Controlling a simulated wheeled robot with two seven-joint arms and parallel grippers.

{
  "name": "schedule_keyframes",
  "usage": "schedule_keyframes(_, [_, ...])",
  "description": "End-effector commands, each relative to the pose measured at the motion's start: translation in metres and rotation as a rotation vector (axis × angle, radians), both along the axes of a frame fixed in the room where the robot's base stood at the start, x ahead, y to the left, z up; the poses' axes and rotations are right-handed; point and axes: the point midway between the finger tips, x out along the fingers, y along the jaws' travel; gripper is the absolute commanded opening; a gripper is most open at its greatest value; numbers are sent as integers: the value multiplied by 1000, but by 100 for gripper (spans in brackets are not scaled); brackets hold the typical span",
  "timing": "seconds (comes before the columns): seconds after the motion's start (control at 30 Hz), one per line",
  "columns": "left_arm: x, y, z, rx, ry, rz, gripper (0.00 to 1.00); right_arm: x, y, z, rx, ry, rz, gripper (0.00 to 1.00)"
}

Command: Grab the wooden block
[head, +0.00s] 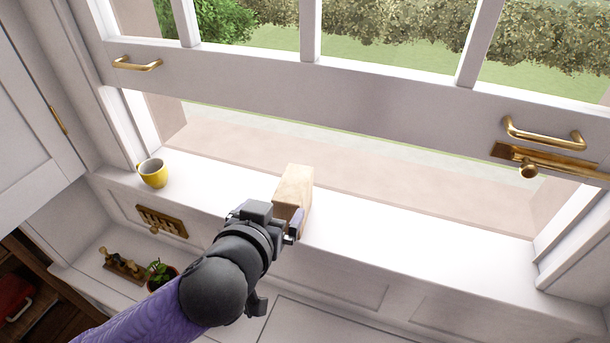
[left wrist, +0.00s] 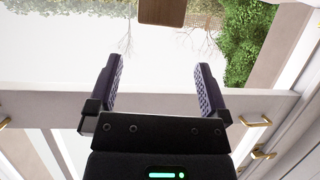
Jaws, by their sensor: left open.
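The wooden block (head: 295,184) is pale and stands on the white window sill (head: 390,228), below the raised window sash. My left gripper (head: 284,222) is at the near side of the block in the head view and hides its lower part. In the left wrist view the gripper (left wrist: 161,72) is open, with nothing between its two fingers. The block (left wrist: 162,12) shows there as a brown shape at the top edge, beyond the fingertips and partly cut off. My right gripper is in neither view.
A yellow mug (head: 153,173) stands on the sill to the left. The sash (head: 240,80) with brass handles hangs above the opening. A potted plant (head: 160,272) and a wooden rack with dark items (head: 122,265) sit lower left. The sill right of the block is clear.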

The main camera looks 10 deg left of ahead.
Motion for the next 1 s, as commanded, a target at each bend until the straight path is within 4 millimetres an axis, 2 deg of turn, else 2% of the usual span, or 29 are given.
schedule_keyframes(0.1, [3, -1, -5, 0, 0, -4, 100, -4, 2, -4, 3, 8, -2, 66])
schedule_keyframes(0.37, [45, -5, -25, 1, 1, -4, 100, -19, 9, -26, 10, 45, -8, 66])
schedule_keyframes(0.5, [71, -7, -42, 1, 1, -4, 100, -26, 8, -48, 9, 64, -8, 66])
schedule_keyframes(0.6, [85, -8, -45, 1, 2, -4, 100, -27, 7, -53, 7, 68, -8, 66])
schedule_keyframes(0.87, [89, -9, -41, 0, 0, -4, 100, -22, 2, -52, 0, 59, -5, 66])
schedule_keyframes(1.0, [89, -9, -41, 0, 0, -4, 70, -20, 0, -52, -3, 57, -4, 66])
